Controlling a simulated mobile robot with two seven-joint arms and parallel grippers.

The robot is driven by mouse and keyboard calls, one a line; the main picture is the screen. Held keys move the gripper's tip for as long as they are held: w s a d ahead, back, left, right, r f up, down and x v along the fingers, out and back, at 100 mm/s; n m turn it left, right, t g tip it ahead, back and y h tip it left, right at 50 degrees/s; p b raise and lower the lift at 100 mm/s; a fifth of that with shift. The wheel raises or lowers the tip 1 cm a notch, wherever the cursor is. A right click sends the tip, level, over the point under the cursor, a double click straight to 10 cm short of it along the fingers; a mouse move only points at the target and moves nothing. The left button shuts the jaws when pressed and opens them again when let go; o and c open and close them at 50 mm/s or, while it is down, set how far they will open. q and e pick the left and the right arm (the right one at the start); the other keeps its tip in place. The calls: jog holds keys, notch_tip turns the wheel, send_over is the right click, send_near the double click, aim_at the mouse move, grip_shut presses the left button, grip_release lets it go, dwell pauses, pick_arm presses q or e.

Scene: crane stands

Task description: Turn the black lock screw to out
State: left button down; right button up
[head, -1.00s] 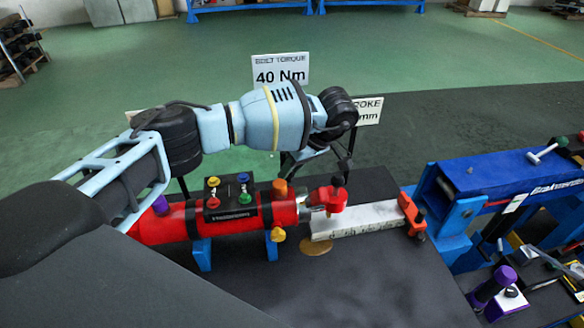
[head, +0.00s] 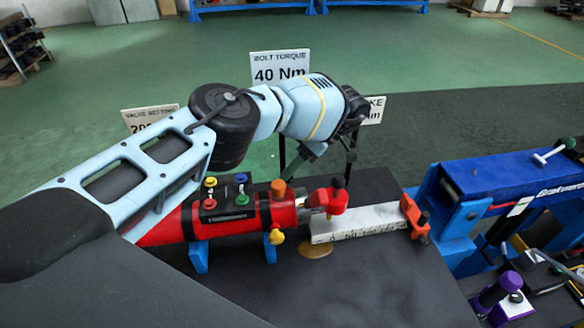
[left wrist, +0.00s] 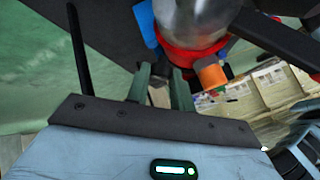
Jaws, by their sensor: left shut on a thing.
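The red cylinder (head: 221,226) lies on blue supports on the dark bench, with a silver rod end at its right. My left gripper (head: 308,160) reaches down behind this right end, and its fingertips are hidden in the head view. In the left wrist view my left gripper (left wrist: 160,80) is shut on a small dark piece (left wrist: 160,94) beside the red collar (left wrist: 195,57). This appears to be the black lock screw, mostly covered by the fingers. Its in or out setting cannot be read. My right gripper is not in view.
An orange knob (head: 278,188) stands close to my left gripper. A red clevis (head: 328,200) with a black top and a white scale bar (head: 358,222) lie to the right. Signs, including 40 Nm (head: 280,69), stand behind. A blue frame (head: 510,180) is at right.

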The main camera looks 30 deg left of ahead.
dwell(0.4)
pick_arm(q)
jog(key=c, duration=1.2)
grip_release()
jog(key=shift+m+t, duration=0.3)
